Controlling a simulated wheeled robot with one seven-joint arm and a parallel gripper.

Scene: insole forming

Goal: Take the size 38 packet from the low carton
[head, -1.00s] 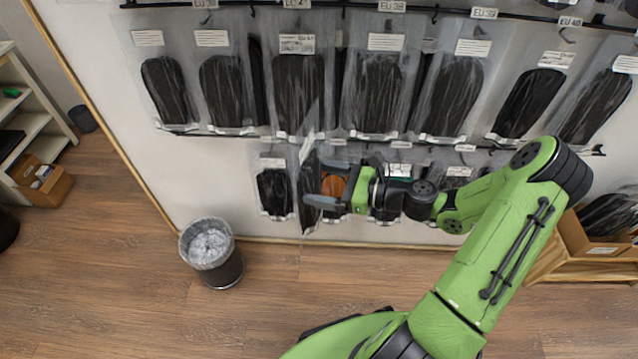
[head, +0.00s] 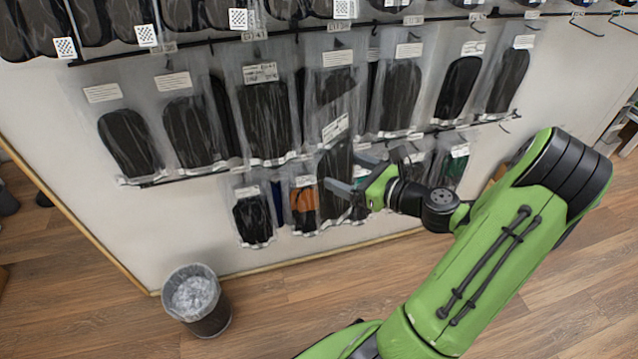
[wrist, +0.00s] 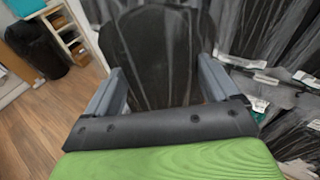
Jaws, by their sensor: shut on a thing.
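My gripper (head: 352,172) is shut on a clear packet (head: 337,168) holding a black insole. The packet hangs upright from the jaws, in front of the wall rack, with a white label at its top that is too small to read. In the wrist view the dark packet (wrist: 155,52) stands between the two grey fingers of my gripper (wrist: 160,85). The low carton cannot be made out in the current views; my arm covers much of the lower right.
Clear insole packets (head: 265,115) hang in rows on the wall rack, close behind the held packet. A shorter row with an orange insole packet (head: 304,205) hangs below. A waste bin (head: 196,300) stands on the floor at lower left. The wooden floor beside it is clear.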

